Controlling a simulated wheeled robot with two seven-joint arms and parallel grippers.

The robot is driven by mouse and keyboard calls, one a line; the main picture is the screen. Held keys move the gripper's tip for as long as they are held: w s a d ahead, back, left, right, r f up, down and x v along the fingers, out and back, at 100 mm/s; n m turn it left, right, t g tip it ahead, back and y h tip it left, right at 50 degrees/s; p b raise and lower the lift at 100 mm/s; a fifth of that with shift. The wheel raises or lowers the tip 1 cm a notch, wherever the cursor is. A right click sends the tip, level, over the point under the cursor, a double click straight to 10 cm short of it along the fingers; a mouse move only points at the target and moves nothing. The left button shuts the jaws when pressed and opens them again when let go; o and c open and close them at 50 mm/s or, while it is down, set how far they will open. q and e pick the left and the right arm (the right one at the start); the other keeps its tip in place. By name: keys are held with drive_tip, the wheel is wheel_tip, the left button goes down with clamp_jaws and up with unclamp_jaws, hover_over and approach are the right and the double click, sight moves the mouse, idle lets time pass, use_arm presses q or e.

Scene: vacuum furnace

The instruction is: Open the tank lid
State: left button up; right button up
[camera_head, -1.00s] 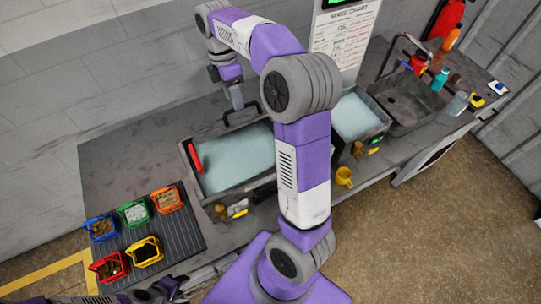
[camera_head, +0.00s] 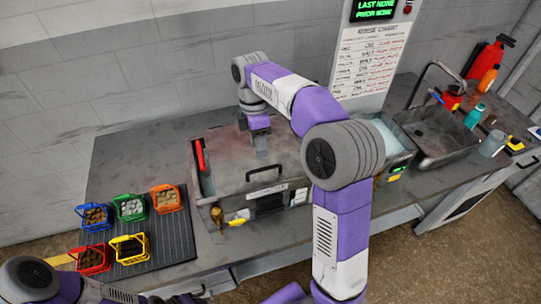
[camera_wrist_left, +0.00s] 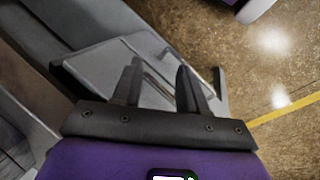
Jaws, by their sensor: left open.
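The tank (camera_head: 208,203) stands on the bench left of centre in the head view. Its grey lid (camera_head: 235,165) covers most of it, leaving a narrow strip of pale blue liquid at the left end. A black bar handle (camera_head: 265,173) sits near the lid's front edge. My right gripper (camera_head: 260,151) points down over the lid, behind the handle and apart from it. Its fingers look close together, but I cannot tell whether they are shut. My left gripper (camera_wrist_left: 158,82) is open and empty in the left wrist view, over grey metal surfaces and away from the tank lid.
Several coloured baskets stand on a ribbed mat (camera_head: 178,238) at left. A red handle (camera_head: 200,157) rises at the tank's left end. A second tank (camera_head: 408,158) and a sink (camera_head: 440,138) are to the right. My right arm crosses the view's middle.

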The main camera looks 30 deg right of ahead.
drive_tip(key=shift+s+a+f+b, duration=0.1)
drive_tip(key=shift+s+f+b, duration=0.15)
drive_tip(key=shift+f+b, duration=0.15)
idle(0.3)
